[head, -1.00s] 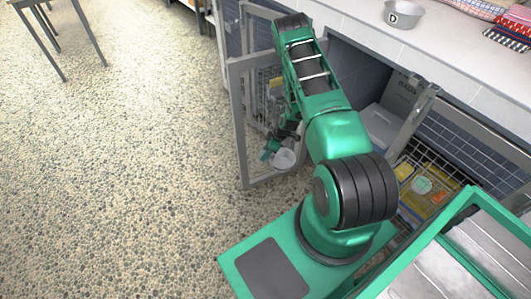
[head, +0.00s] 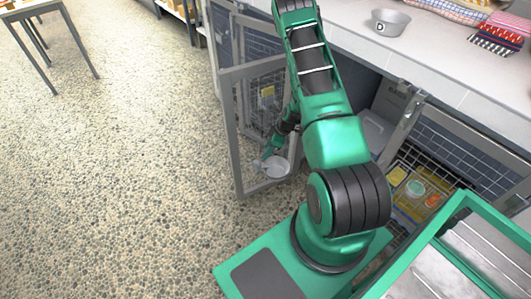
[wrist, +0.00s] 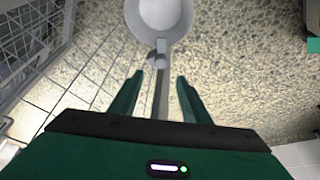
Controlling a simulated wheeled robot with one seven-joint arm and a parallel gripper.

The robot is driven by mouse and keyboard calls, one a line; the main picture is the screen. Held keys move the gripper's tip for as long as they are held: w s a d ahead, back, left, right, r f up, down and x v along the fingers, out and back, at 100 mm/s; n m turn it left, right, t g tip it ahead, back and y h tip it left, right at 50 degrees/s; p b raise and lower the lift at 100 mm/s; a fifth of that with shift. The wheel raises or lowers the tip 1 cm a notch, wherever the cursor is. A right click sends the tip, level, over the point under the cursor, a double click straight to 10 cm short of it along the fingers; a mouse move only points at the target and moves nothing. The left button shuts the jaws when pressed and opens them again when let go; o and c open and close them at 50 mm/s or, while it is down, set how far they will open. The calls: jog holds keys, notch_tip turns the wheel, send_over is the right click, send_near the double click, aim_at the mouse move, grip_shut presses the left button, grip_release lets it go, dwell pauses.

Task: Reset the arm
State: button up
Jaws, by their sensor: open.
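My gripper (wrist: 160,85) is open, its two green fingers apart with nothing clasped between them. In the head view it (head: 268,157) hangs low beside the open kennel door. A pale round bowl (wrist: 160,14) with a short grey stub lies just beyond the fingertips in the wrist view. The bowl (head: 279,168) shows close to the gripper in the head view, near the door's lower part. A narrow grey bar runs between the fingers below the stub. I cannot tell whether any finger touches the bowl or bar.
The grey-framed mesh kennel door (head: 230,135) stands open beside my arm. A counter (head: 445,62) above the kennels holds a metal bowl marked D (head: 391,24) and folded towels (head: 497,38). A second kennel holds a yellow tray (head: 436,197).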

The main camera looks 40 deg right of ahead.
dwell(0.5)
jog(key=s+a+r+m+g+h, duration=0.1)
jog(key=s+r+m, duration=0.25)
jog(key=r, duration=1.15)
jog(key=s+r+m+g+h, duration=0.15)
jog(key=s+r, duration=0.25)
jog(key=r, duration=1.2)
jog(key=s+a+r+m, duration=0.2)
jog(key=s+r, duration=0.3)
jog(key=s, duration=0.3)
jog(key=s+a+r+m, duration=0.3)
jog(key=s+r+m, duration=0.1)
jog(key=s, duration=0.5)
jog(key=s+a+r+m, duration=0.2)
jog(key=s+r+m, duration=0.1)
jog(key=s+r, duration=0.4)
jog(key=shift+s+a+m+g, duration=0.35)
jog(key=shift+s+m+g, duration=0.1)
jog(key=shift+s, duration=0.45)
